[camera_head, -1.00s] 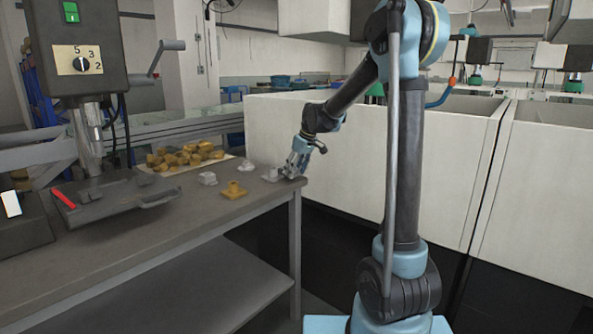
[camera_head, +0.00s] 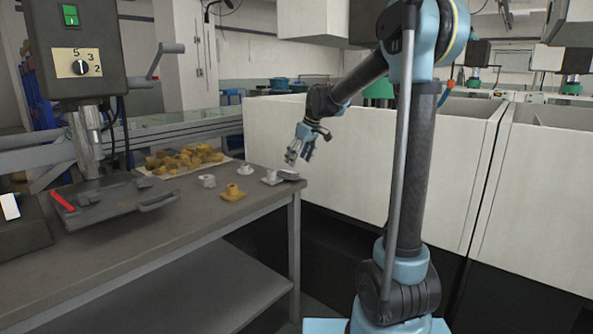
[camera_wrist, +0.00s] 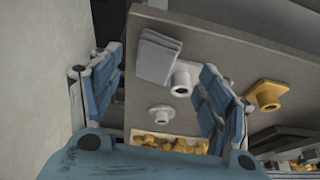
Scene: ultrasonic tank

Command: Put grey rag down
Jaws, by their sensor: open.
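The grey rag (camera_head: 288,175) lies folded flat on the table, near its right corner. It also shows in the wrist view (camera_wrist: 156,57) as a folded grey pad beside a white flanged part (camera_wrist: 183,79). My gripper (camera_head: 298,155) hangs above the rag, clear of it. In the wrist view the two blue fingers (camera_wrist: 160,88) are spread wide, with nothing held between them.
The grey table (camera_head: 215,215) also bears a yellow flanged part (camera_head: 233,192), a few white parts and a heap of yellow parts (camera_head: 180,160). A drill press stands at the left. White tank walls (camera_head: 370,165) rise behind and right of the table.

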